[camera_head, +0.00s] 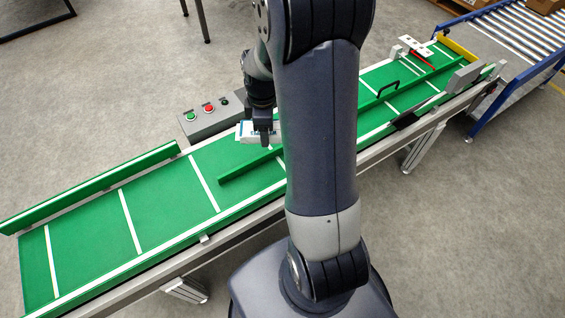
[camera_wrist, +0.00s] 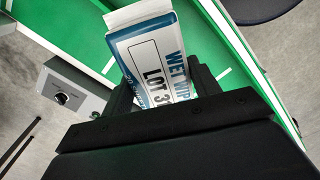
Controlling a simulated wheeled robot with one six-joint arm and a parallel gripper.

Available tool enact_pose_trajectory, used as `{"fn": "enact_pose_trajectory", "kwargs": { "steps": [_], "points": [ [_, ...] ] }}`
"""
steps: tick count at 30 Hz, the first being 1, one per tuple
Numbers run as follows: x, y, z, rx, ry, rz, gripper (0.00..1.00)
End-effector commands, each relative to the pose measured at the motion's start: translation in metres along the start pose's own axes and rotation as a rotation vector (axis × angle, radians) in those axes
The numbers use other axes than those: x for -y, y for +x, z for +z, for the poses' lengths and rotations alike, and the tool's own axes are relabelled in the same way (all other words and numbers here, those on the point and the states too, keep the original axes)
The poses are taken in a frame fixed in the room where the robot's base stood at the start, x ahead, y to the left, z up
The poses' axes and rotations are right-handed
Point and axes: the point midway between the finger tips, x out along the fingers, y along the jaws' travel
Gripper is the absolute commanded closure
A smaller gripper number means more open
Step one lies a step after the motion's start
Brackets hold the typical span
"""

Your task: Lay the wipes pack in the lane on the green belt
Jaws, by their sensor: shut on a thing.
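The wipes pack (camera_wrist: 150,50) is white and blue with "WET WIP" and "LOT 3" lettering. My gripper (camera_wrist: 155,95) is shut on it in the wrist view. In the head view the pack (camera_head: 246,131) shows below my gripper (camera_head: 262,138), over the far side of the green belt (camera_head: 160,199). I cannot tell whether the pack touches the belt. A green divider rail (camera_head: 245,167) runs along the belt near the pack, partly hidden by my arm. The lane between this rail and the far edge lies close to the pack.
A grey control box (camera_head: 208,117) with green and red buttons stands beside the belt's far edge. A green side rail (camera_head: 95,187) borders the belt at left. A black handle (camera_head: 388,89) and a red-and-white fixture (camera_head: 418,55) stand farther right. A blue-framed roller conveyor (camera_head: 515,40) is at upper right.

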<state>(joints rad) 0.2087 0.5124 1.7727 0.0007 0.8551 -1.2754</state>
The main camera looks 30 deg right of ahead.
Motion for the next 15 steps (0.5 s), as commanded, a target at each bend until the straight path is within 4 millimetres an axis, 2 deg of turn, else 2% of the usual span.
{"fn": "enact_pose_trajectory", "kwargs": {
  "steps": [1, 6, 10, 15],
  "points": [
    [0.001, 0.025, 0.007, 0.0, -0.061, 0.0, 0.66],
    [0.003, 0.061, 0.026, 0.0, -0.301, 0.001, 0.66],
    [0.006, 0.081, 0.037, 0.0, -0.45, 0.0, 0.66],
    [0.007, 0.094, 0.045, 0.0, -0.57, 0.001, 0.66]
  ]
}}
